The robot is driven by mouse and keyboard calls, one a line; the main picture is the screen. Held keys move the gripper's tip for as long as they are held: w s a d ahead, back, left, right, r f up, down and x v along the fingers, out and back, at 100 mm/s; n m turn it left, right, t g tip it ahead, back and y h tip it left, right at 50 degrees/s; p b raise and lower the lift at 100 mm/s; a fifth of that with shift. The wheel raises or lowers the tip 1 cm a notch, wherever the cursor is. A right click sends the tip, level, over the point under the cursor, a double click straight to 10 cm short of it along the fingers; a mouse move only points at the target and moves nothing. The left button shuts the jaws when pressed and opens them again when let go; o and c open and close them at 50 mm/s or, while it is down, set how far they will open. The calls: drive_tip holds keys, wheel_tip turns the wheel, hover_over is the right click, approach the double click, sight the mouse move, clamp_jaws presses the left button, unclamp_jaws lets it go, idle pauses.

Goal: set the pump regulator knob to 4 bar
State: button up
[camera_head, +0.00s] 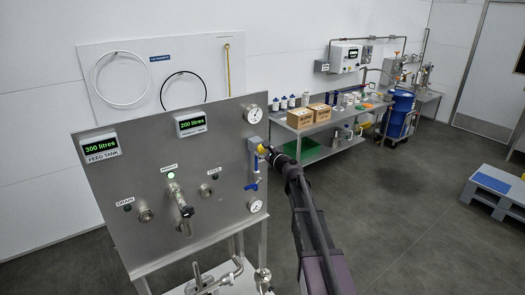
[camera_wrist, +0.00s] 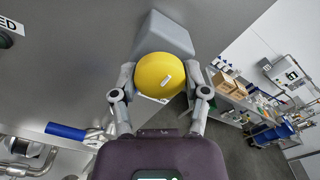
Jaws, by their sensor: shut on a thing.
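The yellow round regulator knob (camera_wrist: 160,75) is on a grey block (camera_wrist: 166,33) at the panel's right edge, with a small white mark on its face. My gripper (camera_wrist: 168,84) has its two fingers on opposite sides of the knob and is shut on it. In the head view my gripper (camera_head: 269,153) reaches the knob (camera_head: 262,149) from the right and partly hides it. Two round gauges are on the panel, an upper one (camera_head: 253,115) and a lower one (camera_head: 255,206). Their readings are too small to tell.
The steel panel (camera_head: 140,175) carries displays of 300 and 200 litres and a lit green lamp (camera_head: 171,175). A blue-handled valve (camera_head: 252,187) is just below the knob. A bench (camera_head: 318,126) with boxes stands behind.

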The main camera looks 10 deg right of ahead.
drive_tip(key=shift+w, duration=0.1)
idle(0.3)
drive_tip(key=o, duration=1.1)
drive_tip(key=shift+o, duration=0.2)
drive_tip(key=v, duration=1.2)
